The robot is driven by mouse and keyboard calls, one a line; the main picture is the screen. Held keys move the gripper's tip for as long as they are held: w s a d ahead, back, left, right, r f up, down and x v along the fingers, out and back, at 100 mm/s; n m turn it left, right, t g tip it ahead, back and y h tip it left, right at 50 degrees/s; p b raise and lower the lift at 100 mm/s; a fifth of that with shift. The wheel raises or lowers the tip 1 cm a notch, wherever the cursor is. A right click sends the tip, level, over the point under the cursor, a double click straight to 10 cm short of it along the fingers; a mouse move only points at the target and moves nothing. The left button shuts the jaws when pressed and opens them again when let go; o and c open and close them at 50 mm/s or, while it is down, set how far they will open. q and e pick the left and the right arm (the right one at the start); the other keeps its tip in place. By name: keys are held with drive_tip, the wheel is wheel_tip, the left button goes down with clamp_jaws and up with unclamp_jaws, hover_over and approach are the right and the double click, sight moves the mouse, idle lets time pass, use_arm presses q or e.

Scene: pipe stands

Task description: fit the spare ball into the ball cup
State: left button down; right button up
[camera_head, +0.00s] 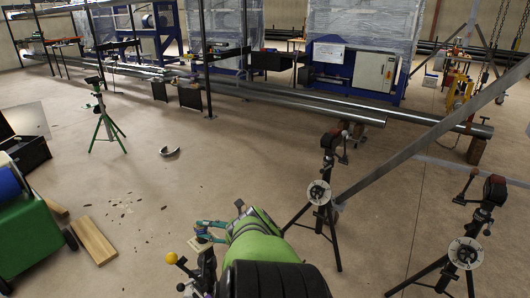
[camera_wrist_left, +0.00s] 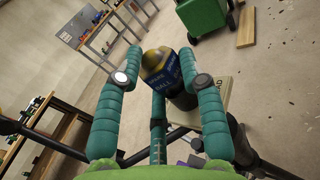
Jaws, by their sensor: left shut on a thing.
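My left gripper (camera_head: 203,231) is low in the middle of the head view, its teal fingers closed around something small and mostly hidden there. A yellow knob (camera_head: 171,258) shows near the gripper. My right gripper is not in view.
Black pipe stands (camera_head: 321,193) and (camera_head: 466,252) stand at the right. A green-legged stand (camera_head: 105,118) is at the back left. A green cart (camera_head: 30,230) and a wooden plank (camera_head: 94,241) are at the left. Open floor lies between.

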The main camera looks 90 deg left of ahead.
use_arm(q)
drive_tip(key=shift+d+f+b, duration=0.1)
drive_tip(key=shift+f+b, duration=0.25)
drive_tip(key=shift+f, duration=0.05)
drive_tip(key=shift+r, duration=0.1)
drive_tip(key=shift+r+p, duration=0.5)
drive_tip(key=shift+p, duration=0.25)
idle(0.6)
drive_tip(key=shift+f+b, duration=0.65)
drive_tip(key=shift+f, duration=0.05)
idle(0.4)
drive_tip(key=shift+r+p, duration=0.4)
drive_tip(key=shift+p, duration=0.2)
drive_tip(key=shift+r, duration=0.15)
drive_tip(key=shift+r, duration=0.1)
idle(0.4)
